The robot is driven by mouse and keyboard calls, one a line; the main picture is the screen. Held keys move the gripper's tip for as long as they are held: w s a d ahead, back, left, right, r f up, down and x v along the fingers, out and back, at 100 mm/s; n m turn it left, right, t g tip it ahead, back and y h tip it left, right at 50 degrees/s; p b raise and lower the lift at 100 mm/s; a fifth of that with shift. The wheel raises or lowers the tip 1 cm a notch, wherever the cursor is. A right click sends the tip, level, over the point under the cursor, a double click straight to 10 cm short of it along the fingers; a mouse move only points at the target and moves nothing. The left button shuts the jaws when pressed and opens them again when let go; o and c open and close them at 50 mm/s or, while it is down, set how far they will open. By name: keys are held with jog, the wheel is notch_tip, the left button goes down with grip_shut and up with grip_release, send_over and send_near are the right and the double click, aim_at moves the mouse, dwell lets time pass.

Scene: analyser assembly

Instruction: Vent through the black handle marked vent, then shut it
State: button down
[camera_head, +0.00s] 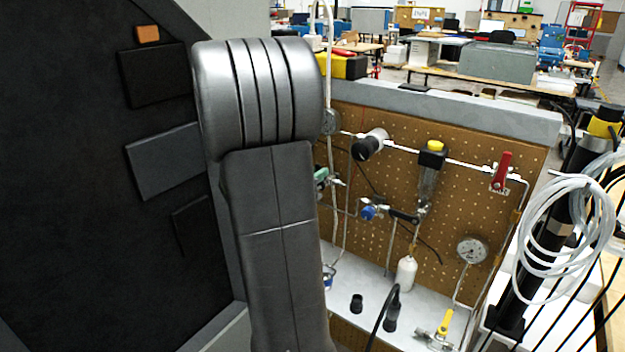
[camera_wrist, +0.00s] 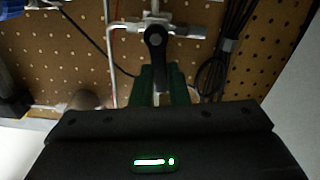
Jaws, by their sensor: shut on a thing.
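In the wrist view, a black lever handle (camera_wrist: 155,43) hangs from a silver valve fitting (camera_wrist: 178,29) on the pegboard and points down toward my gripper. My gripper (camera_wrist: 162,84) has dark green fingers, one on each side of the handle's lower end, and is shut on it. The handle's tip is hidden between the fingers and behind the gripper body. No vent marking is readable. In the head view my arm covers the left of the panel, and I cannot make out my gripper there.
The brown pegboard (camera_head: 480,232) carries tubing, a red lever (camera_head: 501,170), a blue knob (camera_head: 368,212), a gauge (camera_head: 472,249) and a yellow lever (camera_head: 445,322). A white bottle (camera_head: 406,273) stands on the ledge. Black cables (camera_wrist: 226,45) hang close right of the fingers in the wrist view.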

jog(key=shift+s+d+m+b, duration=0.25)
jog(key=shift+m+b, duration=0.2)
jog(key=shift+m, duration=0.55)
jog(key=shift+d, duration=0.1)
jog(key=c, duration=1.4)
grip_release()
jog(key=v, duration=1.3)
jog(key=shift+s+a+b, duration=0.3)
jog(key=shift+b, duration=0.1)
